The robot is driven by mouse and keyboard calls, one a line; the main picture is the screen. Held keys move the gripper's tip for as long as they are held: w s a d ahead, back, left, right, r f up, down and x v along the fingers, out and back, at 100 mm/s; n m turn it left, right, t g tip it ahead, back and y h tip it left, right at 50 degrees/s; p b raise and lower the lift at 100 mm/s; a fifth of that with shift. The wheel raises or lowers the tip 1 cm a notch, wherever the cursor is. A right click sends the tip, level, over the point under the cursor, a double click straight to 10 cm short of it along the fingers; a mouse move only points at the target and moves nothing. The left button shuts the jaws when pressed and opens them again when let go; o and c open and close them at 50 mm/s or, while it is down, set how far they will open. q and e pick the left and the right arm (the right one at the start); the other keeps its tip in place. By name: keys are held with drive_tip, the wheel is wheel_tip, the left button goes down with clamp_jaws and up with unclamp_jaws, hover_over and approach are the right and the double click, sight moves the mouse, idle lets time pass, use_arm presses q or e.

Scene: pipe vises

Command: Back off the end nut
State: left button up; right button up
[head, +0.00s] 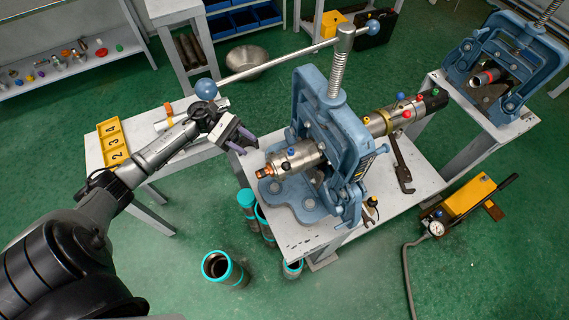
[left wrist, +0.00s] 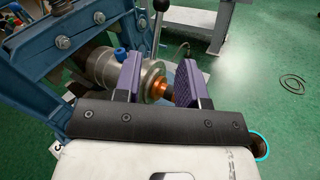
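A blue pipe vise (head: 345,135) stands on a grey bench and holds a metal cylinder (head: 297,158). The cylinder's near end carries a copper-coloured end nut (head: 263,174). My left gripper (head: 246,146) is just behind and above that end in the head view, with purple-padded fingers apart and empty. In the left wrist view, the cylinder (left wrist: 98,68) and the copper end nut (left wrist: 157,87) show beyond the open left gripper (left wrist: 158,68). The nut appears in the gap between the fingers, and I cannot tell whether it touches either one. My right gripper is out of view.
The vise's long bar with blue ball ends (head: 290,62) passes above my left gripper. A wrench (head: 402,165) lies on the bench. Teal-rimmed pipes (head: 220,268) stand on the floor. A yellow pump (head: 468,195) is at right, and a numbered yellow tray (head: 112,141) at left.

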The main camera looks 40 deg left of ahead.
sight(285, 166)
use_arm(q)
drive_tip(key=d+p, duration=0.1)
drive_tip(key=d, duration=0.3)
drive_tip(key=w+d+p, duration=0.1)
drive_tip(key=d, duration=0.3)
drive_tip(key=w+d+p, duration=0.1)
drive_tip(key=d, duration=0.4)
drive_tip(key=shift+w+d, duration=0.1)
drive_tip(key=shift+w, duration=0.1)
drive_tip(key=shift+c, duration=0.3)
clamp_jaws()
